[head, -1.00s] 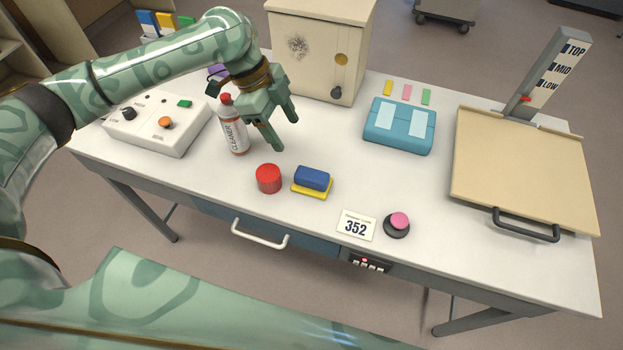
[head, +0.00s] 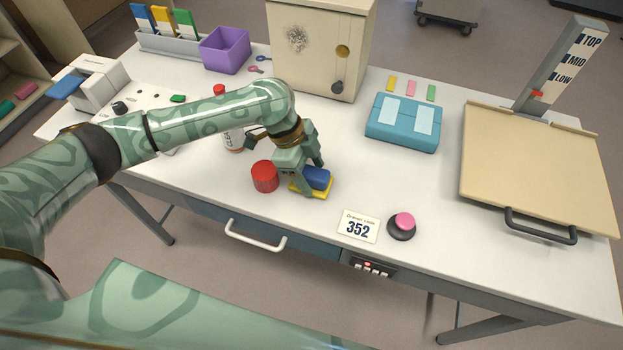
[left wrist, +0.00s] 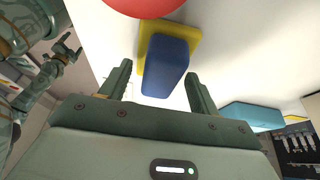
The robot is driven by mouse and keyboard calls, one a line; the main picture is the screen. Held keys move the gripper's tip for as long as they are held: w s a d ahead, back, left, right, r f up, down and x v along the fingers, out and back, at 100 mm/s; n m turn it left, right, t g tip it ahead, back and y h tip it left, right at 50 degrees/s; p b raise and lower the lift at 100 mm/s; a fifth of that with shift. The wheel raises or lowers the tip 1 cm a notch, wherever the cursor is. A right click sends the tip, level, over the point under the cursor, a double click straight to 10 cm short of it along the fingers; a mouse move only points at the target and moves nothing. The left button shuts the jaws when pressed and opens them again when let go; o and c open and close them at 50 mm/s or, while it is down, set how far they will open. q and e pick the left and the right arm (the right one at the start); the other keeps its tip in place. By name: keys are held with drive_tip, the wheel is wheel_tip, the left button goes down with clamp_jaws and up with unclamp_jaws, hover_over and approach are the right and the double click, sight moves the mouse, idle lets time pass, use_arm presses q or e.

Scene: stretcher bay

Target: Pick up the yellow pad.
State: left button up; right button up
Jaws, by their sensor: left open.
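The yellow pad (head: 325,190) lies flat on the table with a blue block (head: 318,178) on top of it. The block hides much of the pad. My left gripper (head: 313,178) is open, pointing down at the block and pad from above. In the left wrist view the blue block (left wrist: 165,66) stands ahead of the gap between the open fingers (left wrist: 158,88), and the yellow pad (left wrist: 149,38) shows along its edges. Part of my other arm, with small finger-like prongs (left wrist: 67,47), shows at the left of that view, too small to judge.
A red cylinder (head: 265,177) stands just left of the pad. A cleaner bottle (head: 233,139) is behind my left forearm. A number card (head: 358,227) and a pink button (head: 404,221) lie to the right. A teal case (head: 403,142) sits farther back. Table between is clear.

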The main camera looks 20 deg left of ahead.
sight(317, 173)
use_arm(q)
drive_tip(key=shift+d+f, duration=0.1)
drive_tip(key=shift+f, duration=0.15)
drive_tip(key=shift+c, duration=0.6)
drive_tip(key=shift+r, duration=0.1)
drive_tip(key=c, duration=1)
drive_tip(key=shift+r, duration=0.1)
drive_tip(key=shift+r, duration=0.3)
wheel_tip(317, 173, up, 3)
drive_tip(key=shift+w+f+p, duration=0.1)
drive_tip(key=shift+p, duration=0.75)
drive_tip(key=s+a+r+p, duration=0.1)
drive_tip(key=s+a+r, duration=0.2)
drive_tip(key=s+a+r+p, duration=0.1)
drive_tip(key=s+a+r, duration=0.2)
drive_tip(key=s, duration=0.1)
drive_tip(key=s+a+r+p, duration=0.2)
drive_tip(key=s+a+r, duration=0.1)
drive_tip(key=shift+s+a+r, duration=0.15)
drive_tip(key=shift+s+r, duration=0.05)
drive_tip(key=shift+s, duration=0.2)
